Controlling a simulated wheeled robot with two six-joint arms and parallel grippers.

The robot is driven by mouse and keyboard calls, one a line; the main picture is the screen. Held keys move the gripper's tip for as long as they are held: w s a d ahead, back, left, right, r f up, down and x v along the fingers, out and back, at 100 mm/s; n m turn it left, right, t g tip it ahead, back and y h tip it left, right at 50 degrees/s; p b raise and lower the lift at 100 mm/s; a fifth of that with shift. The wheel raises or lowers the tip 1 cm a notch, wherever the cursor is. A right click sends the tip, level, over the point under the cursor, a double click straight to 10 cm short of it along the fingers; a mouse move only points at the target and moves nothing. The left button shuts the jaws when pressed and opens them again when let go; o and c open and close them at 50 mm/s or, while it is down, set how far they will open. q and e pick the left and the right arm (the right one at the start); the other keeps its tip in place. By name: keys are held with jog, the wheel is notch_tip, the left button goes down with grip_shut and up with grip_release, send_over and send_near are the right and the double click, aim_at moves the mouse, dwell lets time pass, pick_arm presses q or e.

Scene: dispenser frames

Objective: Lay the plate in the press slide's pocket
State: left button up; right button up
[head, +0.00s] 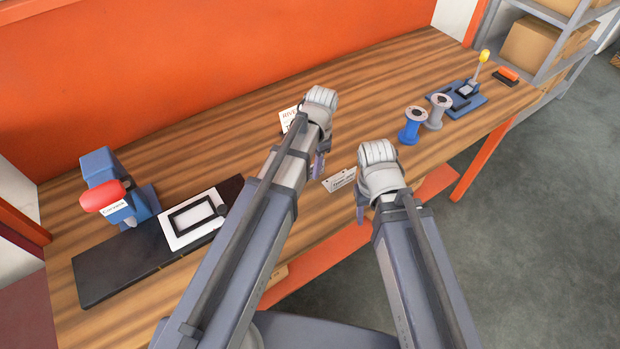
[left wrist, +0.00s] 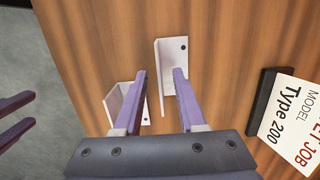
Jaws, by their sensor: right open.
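The press (head: 112,185) has a blue body and a red handle and stands at the left. On its black base (head: 115,268) is a white slide (head: 177,238) with a black-edged rectangular pocket (head: 193,216); bare white shows inside. In the left wrist view, two white bracket-like pieces with dark holes, one left (left wrist: 122,98) and one right (left wrist: 168,60), are by the fingertips; I cannot tell which is the plate. My left gripper (left wrist: 158,76) is open above them, wood showing between its fingers. My right gripper (head: 361,212) is open and empty.
A white card (head: 289,117) reading "Type 200" stands behind the left gripper. A blue spool (head: 410,127), a grey spool (head: 436,112), a blue fixture with a yellow-knobbed lever (head: 458,98) and an orange-topped brush (head: 508,76) are at the right. The middle back is clear.

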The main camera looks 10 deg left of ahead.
pick_arm(q)
jog(key=shift+f, duration=0.1)
jog(key=shift+f, duration=0.3)
dwell(0.4)
grip_shut()
dwell(0.4)
dwell(1.1)
